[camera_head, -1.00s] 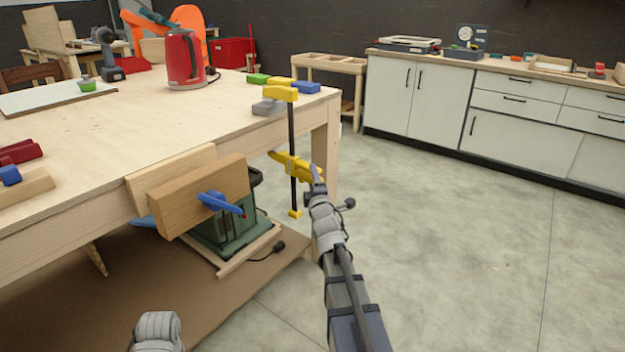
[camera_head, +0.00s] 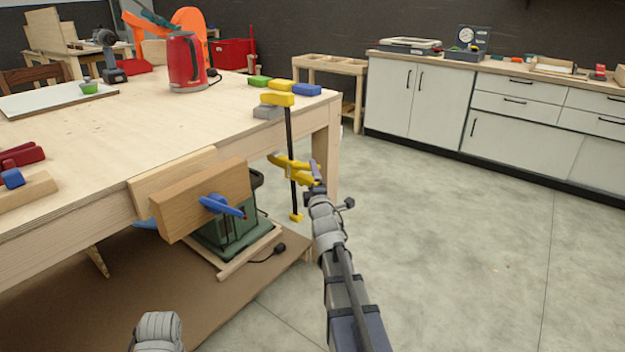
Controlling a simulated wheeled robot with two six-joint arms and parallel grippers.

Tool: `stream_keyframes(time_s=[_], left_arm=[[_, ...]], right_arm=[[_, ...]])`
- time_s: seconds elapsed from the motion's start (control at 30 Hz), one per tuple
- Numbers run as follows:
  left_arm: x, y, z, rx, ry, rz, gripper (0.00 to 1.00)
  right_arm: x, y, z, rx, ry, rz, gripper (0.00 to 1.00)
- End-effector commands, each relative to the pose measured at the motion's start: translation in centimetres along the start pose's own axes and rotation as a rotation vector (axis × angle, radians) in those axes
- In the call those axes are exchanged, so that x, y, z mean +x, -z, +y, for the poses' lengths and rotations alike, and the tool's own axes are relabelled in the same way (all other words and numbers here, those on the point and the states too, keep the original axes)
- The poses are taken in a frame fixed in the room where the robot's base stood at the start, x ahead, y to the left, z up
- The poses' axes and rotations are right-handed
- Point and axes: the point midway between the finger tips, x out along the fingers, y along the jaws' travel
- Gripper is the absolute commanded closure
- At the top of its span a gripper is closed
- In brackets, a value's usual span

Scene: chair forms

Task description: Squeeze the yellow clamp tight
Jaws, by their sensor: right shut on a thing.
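The yellow clamp (camera_head: 278,99) stands upright at the near right corner of the wooden workbench. Its yellow upper jaw lies over the bench top and its dark bar runs down past the edge. Its yellow handle part (camera_head: 284,161) sits partway down the bar, and a small yellow end piece is at the bottom. My right gripper (camera_head: 314,179) is shut on the right end of the yellow handle part. The fingers hide some of that end. Of my left arm only a grey link shows at the bottom edge; its gripper is out of view.
The workbench (camera_head: 150,120) carries a red kettle (camera_head: 187,62), coloured blocks and a grey block (camera_head: 267,112) close to the clamp. A wooden vise (camera_head: 195,200) with a blue handle juts from the front. Open floor (camera_head: 460,240) lies to the right, before white cabinets.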

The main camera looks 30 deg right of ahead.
Motion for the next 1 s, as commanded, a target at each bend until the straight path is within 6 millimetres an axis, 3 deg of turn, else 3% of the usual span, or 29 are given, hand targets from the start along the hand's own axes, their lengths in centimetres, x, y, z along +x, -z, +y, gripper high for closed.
stream_keyframes(time_s=[0.53,1.0], left_arm=[[-0.2,0.0,0.0,0.0,0.0,0.0,0.31],[0.2,0.0,0.0,0.0,0.0,0.0,0.31]], right_arm=[[0.1,0.1,0.2,0.0,-0.001,0.001,0.09],[1.5,0.5,-0.3,0.0,-0.001,0.001,0.09]])
